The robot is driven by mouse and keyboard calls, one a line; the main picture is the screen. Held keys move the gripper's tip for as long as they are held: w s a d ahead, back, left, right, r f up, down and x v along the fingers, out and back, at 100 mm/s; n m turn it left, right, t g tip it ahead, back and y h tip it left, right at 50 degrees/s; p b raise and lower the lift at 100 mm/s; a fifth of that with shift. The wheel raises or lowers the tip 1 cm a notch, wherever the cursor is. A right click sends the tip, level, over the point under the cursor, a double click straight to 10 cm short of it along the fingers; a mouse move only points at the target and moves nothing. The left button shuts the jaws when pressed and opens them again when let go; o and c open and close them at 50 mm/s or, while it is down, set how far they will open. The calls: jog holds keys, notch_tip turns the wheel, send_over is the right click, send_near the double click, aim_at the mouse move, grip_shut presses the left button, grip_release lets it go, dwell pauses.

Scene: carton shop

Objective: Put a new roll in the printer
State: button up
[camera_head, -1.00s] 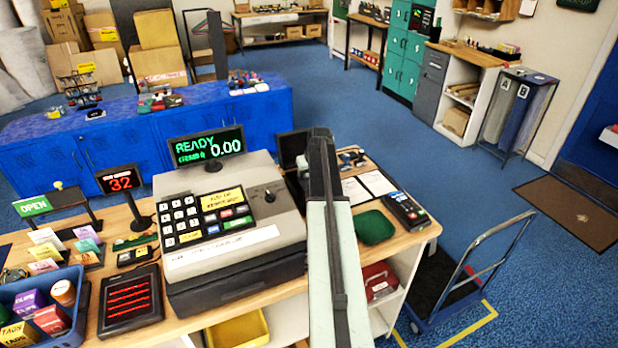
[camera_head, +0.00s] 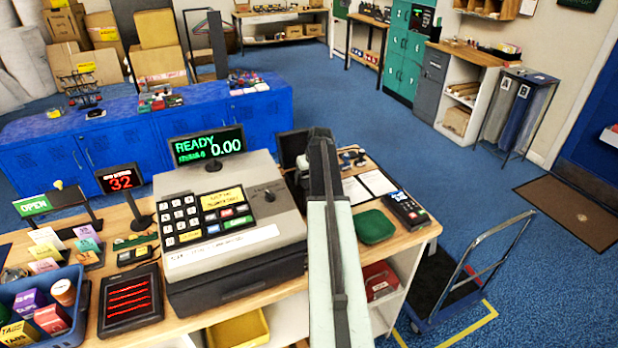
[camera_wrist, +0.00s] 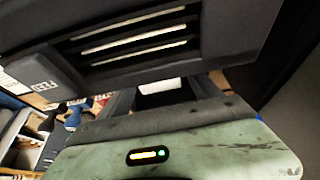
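In the wrist view a dark housing with pale slots (camera_wrist: 135,40) and a small lettered tab fills the top; it looks like the printer. My gripper (camera_wrist: 162,92) is just below it, its two dark fingers apart. A small white piece (camera_wrist: 160,85), perhaps the paper roll, shows between them; I cannot tell whether they grip it. In the head view my arm hides the fingers. A dark upright panel (camera_head: 291,146), possibly the printer's lid, stands behind the register, and a pale shape (camera_head: 301,166) shows just below it beside my arm.
The cash register (camera_head: 235,215) stands left of my arm on the wooden counter. A green tray (camera_head: 373,227), white sheets (camera_head: 378,183) and a card terminal (camera_head: 405,211) lie to the right. A hand truck (camera_head: 440,290) stands on the floor beyond the counter's right end.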

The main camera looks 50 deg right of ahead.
dwell(0.3)
jog(key=p+v, duration=0.7)
jog(key=shift+s+r, duration=0.15)
jog(key=shift+r, duration=0.2)
dwell(0.3)
